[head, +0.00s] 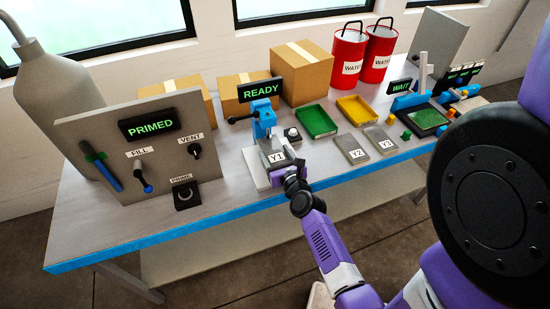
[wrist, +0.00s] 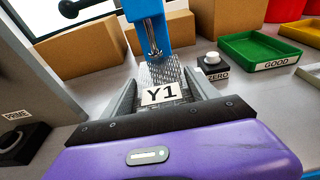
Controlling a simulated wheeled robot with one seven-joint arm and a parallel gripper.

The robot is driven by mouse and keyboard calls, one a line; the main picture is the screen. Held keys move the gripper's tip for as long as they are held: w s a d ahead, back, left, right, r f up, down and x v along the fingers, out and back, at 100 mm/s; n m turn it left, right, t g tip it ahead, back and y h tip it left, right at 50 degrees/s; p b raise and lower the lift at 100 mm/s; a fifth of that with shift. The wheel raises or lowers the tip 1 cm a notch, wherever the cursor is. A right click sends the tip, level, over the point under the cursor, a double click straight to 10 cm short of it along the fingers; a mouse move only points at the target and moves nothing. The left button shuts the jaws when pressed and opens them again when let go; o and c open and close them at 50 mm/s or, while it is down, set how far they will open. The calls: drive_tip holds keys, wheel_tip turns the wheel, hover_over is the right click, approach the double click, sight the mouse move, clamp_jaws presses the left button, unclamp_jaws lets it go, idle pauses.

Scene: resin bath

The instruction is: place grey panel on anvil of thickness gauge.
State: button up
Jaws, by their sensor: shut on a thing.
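The grey panel labelled Y1 (head: 279,156) is at the blue thickness gauge (head: 263,120), whose display reads READY (head: 261,90). My gripper (head: 287,168) is shut on the panel from the front. In the wrist view the panel (wrist: 162,76) lies between the two fingers of my gripper (wrist: 160,95), with its far end beneath the gauge's spindle (wrist: 152,35). The anvil is hidden under the panel, so I cannot tell whether the panel touches it. A pale base (head: 256,174) shows beside the panel.
Panels Y2 (head: 351,150) and Y3 (head: 381,140) lie to the right. Green (head: 315,121) and yellow (head: 356,109) trays stand behind them. A ZERO button (head: 293,134) is just right of the gauge. The PRIMED control board (head: 140,150) stands to the left; cardboard boxes (head: 300,75) are behind.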

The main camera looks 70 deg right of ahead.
drive_tip(key=shift+w+d+f, duration=0.1)
drive_tip(key=shift+w, duration=0.05)
drive_tip(key=shift+f+b, duration=1.3)
drive_tip(key=shift+f, duration=0.3)
drive_tip(key=shift+f, duration=0.15)
drive_tip(key=o, duration=1.5)
drive_tip(key=shift+c, duration=0.2)
